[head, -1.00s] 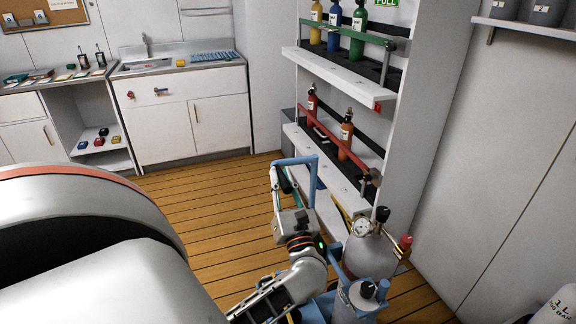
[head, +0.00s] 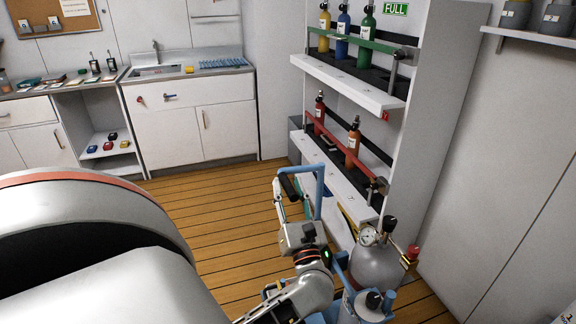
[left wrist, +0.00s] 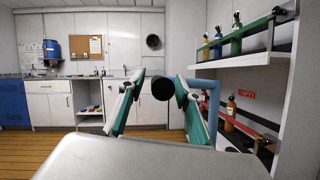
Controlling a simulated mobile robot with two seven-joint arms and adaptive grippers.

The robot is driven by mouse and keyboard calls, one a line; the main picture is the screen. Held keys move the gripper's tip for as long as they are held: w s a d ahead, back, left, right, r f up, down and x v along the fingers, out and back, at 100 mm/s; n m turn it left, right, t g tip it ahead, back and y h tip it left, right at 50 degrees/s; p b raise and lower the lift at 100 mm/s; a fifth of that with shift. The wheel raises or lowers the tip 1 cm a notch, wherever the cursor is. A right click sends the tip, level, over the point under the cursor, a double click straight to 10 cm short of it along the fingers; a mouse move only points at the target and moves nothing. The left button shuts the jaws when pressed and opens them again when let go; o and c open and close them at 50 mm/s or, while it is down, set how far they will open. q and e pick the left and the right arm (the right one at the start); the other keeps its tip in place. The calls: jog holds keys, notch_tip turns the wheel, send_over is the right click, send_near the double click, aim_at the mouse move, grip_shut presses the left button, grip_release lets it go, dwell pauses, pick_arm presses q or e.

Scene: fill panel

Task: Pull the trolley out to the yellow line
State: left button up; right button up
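The trolley is a blue tube frame (head: 320,190) carrying a grey gas cylinder (head: 377,265) with a gauge. It stands beside the bottle shelf. Its blue handle ends in a black grip, which shows in the left wrist view (left wrist: 162,88). My left gripper (head: 290,188) is at the handle. In the left wrist view its two teal-padded fingers (left wrist: 160,84) are apart, with the grip's end between their tips. The right finger looks close to the grip; I cannot tell if it touches. My right gripper is not in view. I cannot make out the yellow line on the floor.
The shelf unit (head: 345,82) with several bottles stands close behind the trolley. A sink cabinet (head: 182,135) is at the back. A grey wall panel (head: 490,170) is at the right. The plank floor (head: 205,210) left of the trolley is clear.

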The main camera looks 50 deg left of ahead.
pick_arm(q)
jog(key=v, duration=1.1)
jog(key=shift+s+d, duration=0.1)
